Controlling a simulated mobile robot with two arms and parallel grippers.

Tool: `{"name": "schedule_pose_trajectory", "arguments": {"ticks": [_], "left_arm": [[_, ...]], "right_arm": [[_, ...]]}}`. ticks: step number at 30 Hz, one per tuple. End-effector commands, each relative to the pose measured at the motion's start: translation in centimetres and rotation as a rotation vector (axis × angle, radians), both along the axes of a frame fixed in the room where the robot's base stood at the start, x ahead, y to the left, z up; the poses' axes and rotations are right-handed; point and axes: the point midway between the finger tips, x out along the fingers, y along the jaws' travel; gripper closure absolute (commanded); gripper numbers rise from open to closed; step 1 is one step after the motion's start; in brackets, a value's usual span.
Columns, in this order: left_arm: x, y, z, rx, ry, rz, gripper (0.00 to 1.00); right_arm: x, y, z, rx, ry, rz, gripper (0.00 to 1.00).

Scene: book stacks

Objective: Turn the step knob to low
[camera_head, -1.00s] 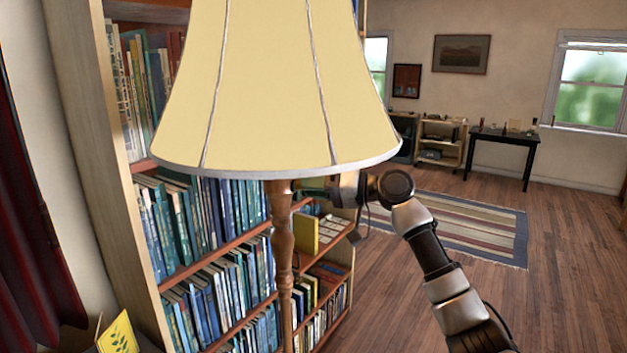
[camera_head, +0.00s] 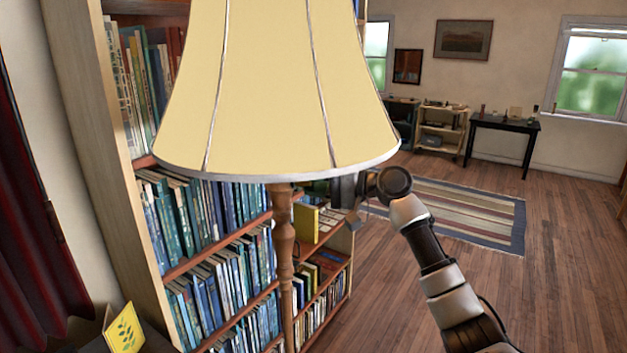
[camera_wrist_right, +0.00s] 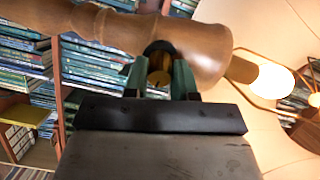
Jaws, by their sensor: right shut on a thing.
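The floor lamp has a cream shade (camera_head: 275,90) and a turned wooden post (camera_head: 283,240). In the right wrist view the post (camera_wrist_right: 110,30) lies sideways across the top, with a lit bulb (camera_wrist_right: 272,82) at its right. The step knob (camera_wrist_right: 159,70) is a small brass-coloured piece by a dark round collar on the post. My right gripper (camera_wrist_right: 160,80) is shut on the knob, one greenish finger on each side. In the head view my right gripper is just under the shade's rim beside the post, and its fingertips are mostly hidden. The knob's setting cannot be read.
A bookcase full of books (camera_head: 225,220) stands close behind the lamp. A yellow book (camera_head: 123,330) stands at the lower left by a dark red curtain (camera_head: 35,220). Open wooden floor and a striped rug (camera_head: 455,210) lie to the right.

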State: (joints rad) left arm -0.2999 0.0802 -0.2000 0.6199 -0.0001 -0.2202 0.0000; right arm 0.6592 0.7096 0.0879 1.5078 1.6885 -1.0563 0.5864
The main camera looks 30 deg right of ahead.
Motion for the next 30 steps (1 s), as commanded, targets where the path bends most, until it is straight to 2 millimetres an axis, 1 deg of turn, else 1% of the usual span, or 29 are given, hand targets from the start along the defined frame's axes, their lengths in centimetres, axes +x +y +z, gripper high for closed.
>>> {"name": "schedule_pose_trajectory", "arguments": {"ticks": [1, 8, 9, 13, 14, 23, 26, 30], "left_arm": [[0.0, 0.0, 0.0, 0.0, 0.0, 0.0, 0.57], [0.0, 0.0, 0.0, 0.0, 0.0, 0.0, 0.57], [0.0, 0.0, 0.0, 0.0, 0.0, 0.0, 0.57], [0.0, 0.0, 0.0, 0.0, 0.0, 0.0, 0.57], [0.0, 0.0, 0.0, 0.0, 0.0, 0.0, 0.57], [0.0, 0.0, -0.2, 0.0, 0.0, 0.0, 0.57], [0.0, 0.0, -0.9, 0.0, 0.0, 0.0, 0.57], [0.0, 0.0, -2.4, 0.0, 0.0, 0.0, 0.57]], "right_arm": [[0.0, -0.2, 0.3, 0.003, -0.007, -0.006, 0.98], [0.0, -0.2, 0.3, 0.003, -0.008, -0.006, 0.98], [0.0, -0.2, 0.3, 0.003, -0.008, -0.006, 0.71], [0.0, -0.1, 0.3, 0.001, -0.006, -0.005, 0.51], [0.0, -0.1, 0.2, 0.001, -0.006, -0.004, 0.48], [-0.2, -0.2, 0.0, 0.0, -0.003, -0.003, 0.48], [-0.9, -0.9, -0.3, -0.002, -0.001, -0.003, 0.48], [-2.8, -2.7, -0.4, -0.003, -0.003, -0.005, 0.48]]}}
